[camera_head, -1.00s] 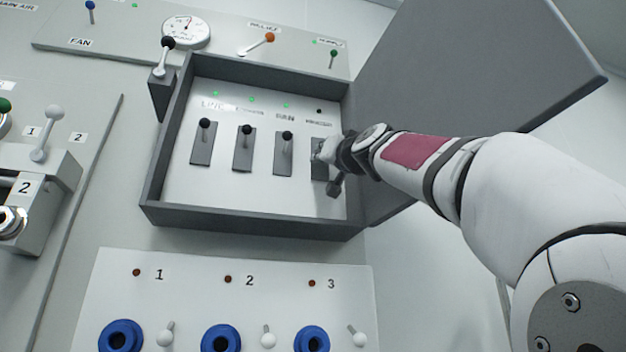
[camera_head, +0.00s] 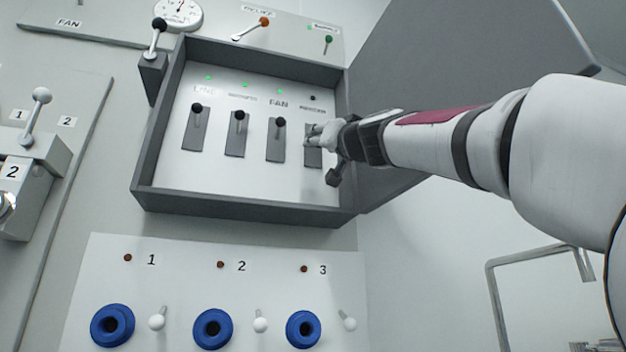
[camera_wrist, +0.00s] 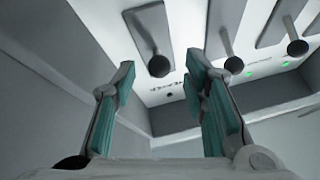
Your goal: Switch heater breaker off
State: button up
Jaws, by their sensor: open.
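The heater breaker (camera_wrist: 158,65) is a dark knobbed lever on a grey plate, at the upper middle in the wrist view. Its label and an unlit lamp (camera_wrist: 169,94) are beside it. In the head view its plate (camera_head: 312,159) is the rightmost of the row, and my gripper hides most of its lever. My gripper (camera_head: 318,135) is open in front of that plate, reaching in from the right. In the wrist view, my two green-padded fingers (camera_wrist: 160,85) stand apart, with the knob appearing between and beyond their tips. Contact cannot be told.
The breaker box (camera_head: 240,203) has raised grey walls, and its open door (camera_head: 470,80) stands close behind my arm. Three other breakers, including the fan breaker (camera_head: 280,122), are to the left with green lamps lit. Blue sockets (camera_head: 213,329) and white toggles are below.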

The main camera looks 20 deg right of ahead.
jog(key=v, duration=0.8)
jog(key=shift+s+d+f, duration=0.1)
jog(key=shift+s, duration=0.05)
dwell(0.6)
